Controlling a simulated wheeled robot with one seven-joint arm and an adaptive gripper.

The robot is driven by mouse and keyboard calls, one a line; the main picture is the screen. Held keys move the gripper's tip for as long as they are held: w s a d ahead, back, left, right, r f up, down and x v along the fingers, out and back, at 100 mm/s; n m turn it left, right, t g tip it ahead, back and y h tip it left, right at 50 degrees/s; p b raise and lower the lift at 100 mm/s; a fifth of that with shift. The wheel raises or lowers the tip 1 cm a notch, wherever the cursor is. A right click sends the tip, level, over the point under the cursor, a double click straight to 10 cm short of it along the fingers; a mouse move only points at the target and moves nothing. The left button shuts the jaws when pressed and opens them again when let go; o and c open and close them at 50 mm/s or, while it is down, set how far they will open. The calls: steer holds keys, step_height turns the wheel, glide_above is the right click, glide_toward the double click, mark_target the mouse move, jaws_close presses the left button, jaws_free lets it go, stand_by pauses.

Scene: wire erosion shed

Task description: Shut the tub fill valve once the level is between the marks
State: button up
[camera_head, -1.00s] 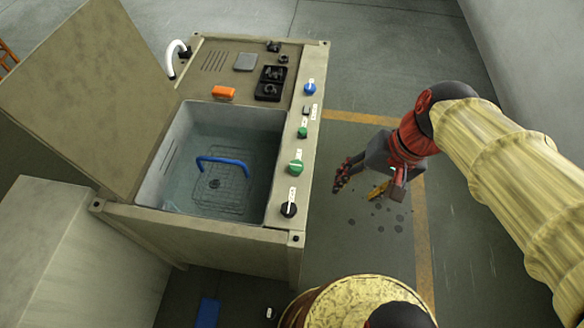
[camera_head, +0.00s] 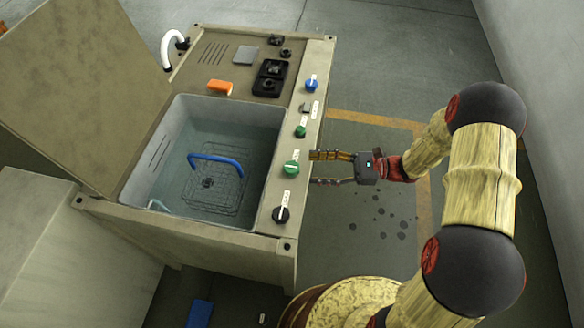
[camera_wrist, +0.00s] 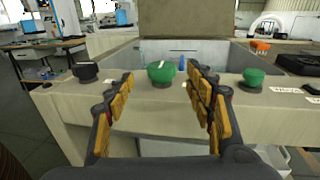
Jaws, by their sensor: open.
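The tub (camera_head: 262,110) is set in a beige cabinet and holds clear water with a wire basket and a blue handle (camera_head: 215,160) in it. Dark slot-like lines show on its left inner wall; I cannot tell the level against any marks. Along the front rail are a blue knob (camera_head: 311,84), a small green knob (camera_head: 300,131), a larger green knob (camera_head: 291,167) and a black knob (camera_head: 281,214). Their labels are too small to read. My gripper (camera_head: 314,168) is open beside the larger green knob. In the wrist view that knob (camera_wrist: 161,72) stands between the fingertips, just beyond them.
The raised lid (camera_head: 85,90) stands on the tub's left. The floor right of the cabinet is clear, with dark spots (camera_head: 393,224).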

mark_target(292, 167)
steer(key=a+b, duration=0.1)
steer(key=a, duration=0.6)
steer(key=shift+a+f+b, duration=0.2)
steer(key=shift+a+b, duration=0.2)
steer(key=shift+c, duration=1.2)
steer(key=c, duration=0.9)
steer(key=shift+c, duration=0.2)
